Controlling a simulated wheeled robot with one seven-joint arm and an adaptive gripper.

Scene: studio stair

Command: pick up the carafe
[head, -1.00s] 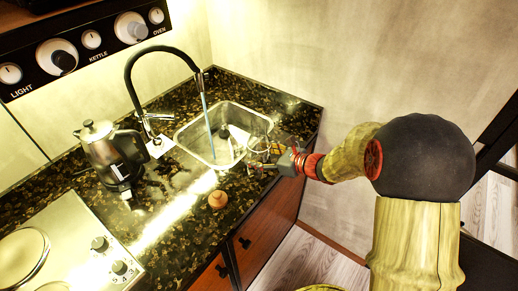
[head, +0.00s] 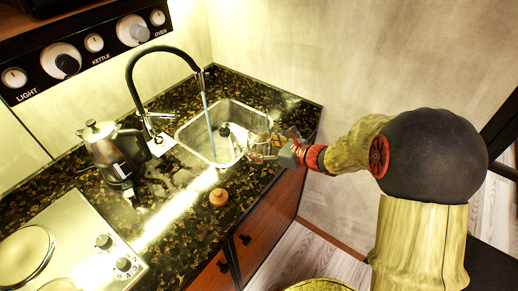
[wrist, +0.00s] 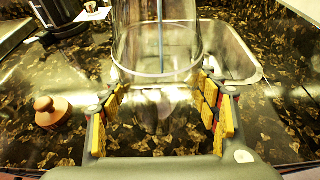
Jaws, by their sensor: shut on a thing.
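The carafe is a clear glass vessel, seen faintly in the head view (head: 259,135) and larger in the wrist view (wrist: 150,42). It is at the right side of the sink, between the fingers of my gripper (head: 268,152). In the wrist view my gripper (wrist: 164,102) has yellow-padded fingers on both sides of the glass and is shut on it. The glass looks roughly upright. Its clear outline is hard to make out, and I cannot tell whether its base clears the counter.
A steel sink (head: 186,131) with running water from a black tap (head: 133,68) lies left of the carafe. A wooden stopper (head: 218,197) sits on the dark counter (head: 190,225). A kettle (head: 106,150) and a hob (head: 75,245) are farther left.

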